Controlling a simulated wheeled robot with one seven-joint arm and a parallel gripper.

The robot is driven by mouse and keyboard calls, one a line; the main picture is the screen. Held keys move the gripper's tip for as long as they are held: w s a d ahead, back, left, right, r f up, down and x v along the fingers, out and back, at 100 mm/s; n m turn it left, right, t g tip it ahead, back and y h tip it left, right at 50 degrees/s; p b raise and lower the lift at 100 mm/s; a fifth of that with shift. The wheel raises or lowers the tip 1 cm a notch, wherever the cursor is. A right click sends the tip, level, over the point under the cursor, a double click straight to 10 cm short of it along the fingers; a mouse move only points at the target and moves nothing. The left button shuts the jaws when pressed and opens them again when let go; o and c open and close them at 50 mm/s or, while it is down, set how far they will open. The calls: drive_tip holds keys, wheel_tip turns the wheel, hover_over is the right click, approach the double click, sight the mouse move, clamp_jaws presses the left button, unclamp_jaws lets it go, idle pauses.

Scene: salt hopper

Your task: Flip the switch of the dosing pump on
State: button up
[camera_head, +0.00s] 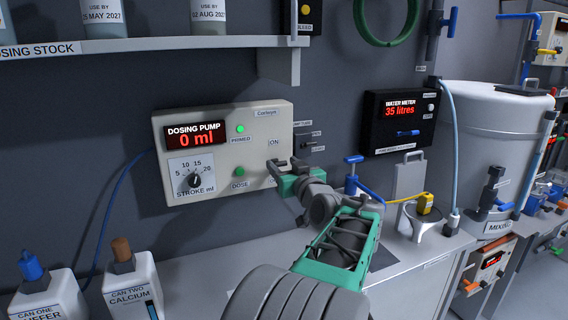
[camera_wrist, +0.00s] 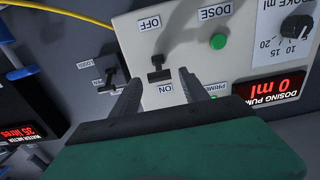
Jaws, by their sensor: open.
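The dosing pump (camera_head: 262,127) is a pale box on the wall in the head view. Its red display (camera_head: 196,139) reads 0 ml. In the upside-down wrist view, its black switch (camera_wrist: 158,68) sits between the OFF and ON labels; I cannot tell surely which way its lever is set. In the head view the switch is hidden by my gripper, just below the ON label. My gripper (camera_head: 285,166) is open at the right edge of the pump face. In the wrist view its two fingers (camera_wrist: 160,80) stand apart either side of the switch, tips near the panel.
A green DOSE button (camera_head: 240,171) and stroke knob (camera_head: 195,181) are on the pump. Another black switch (camera_wrist: 113,78) is beside the pump. A shelf (camera_head: 150,45) hangs above. Right are the water meter (camera_head: 400,120) and mixing tank (camera_head: 490,120); two cans (camera_head: 135,290) stand lower left.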

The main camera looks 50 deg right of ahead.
clamp_jaws()
idle(0.5)
drive_tip(key=shift+r, duration=0.1)
